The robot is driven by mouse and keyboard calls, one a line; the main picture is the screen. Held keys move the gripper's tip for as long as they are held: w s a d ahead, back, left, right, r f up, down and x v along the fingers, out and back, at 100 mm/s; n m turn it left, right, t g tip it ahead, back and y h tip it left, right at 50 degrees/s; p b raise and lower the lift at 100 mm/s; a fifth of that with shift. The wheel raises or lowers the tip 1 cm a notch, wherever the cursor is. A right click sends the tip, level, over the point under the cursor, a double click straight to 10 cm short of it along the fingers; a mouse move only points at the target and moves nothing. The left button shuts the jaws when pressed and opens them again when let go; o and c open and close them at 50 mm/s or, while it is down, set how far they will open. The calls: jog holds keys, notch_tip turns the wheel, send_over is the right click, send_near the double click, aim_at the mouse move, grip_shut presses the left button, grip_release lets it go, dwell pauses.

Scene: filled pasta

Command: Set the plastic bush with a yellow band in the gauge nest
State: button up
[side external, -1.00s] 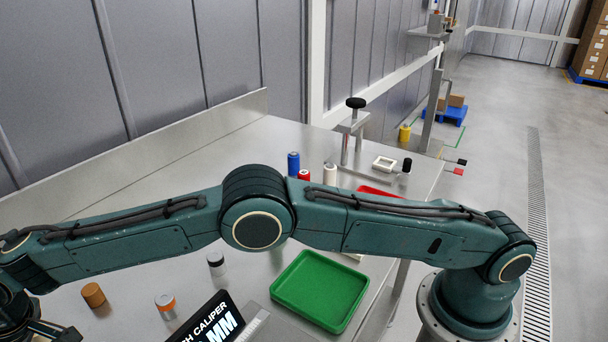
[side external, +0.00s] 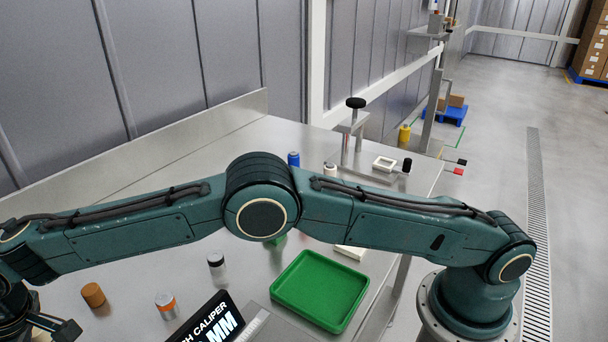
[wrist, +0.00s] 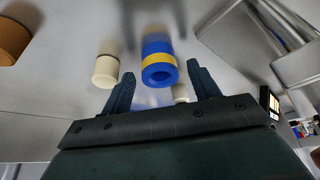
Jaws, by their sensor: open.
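In the side view my gripper (side external: 52,326) is partly cut off at the lower left, and the banded bush cannot be made out.
A cream bush (wrist: 106,70) stands close left of my gripper's fingers. An orange-brown cylinder (side external: 93,295), an orange-banded one (side external: 166,305) and a white one with a dark band (side external: 217,265) stand near the green tray (side external: 318,328). A black-knobbed clamp stand (side external: 356,103) rises behind.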

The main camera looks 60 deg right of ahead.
jog(key=v, duration=1)
jog(key=shift+r, duration=0.2)
jog(key=shift+s+d, duration=0.1)
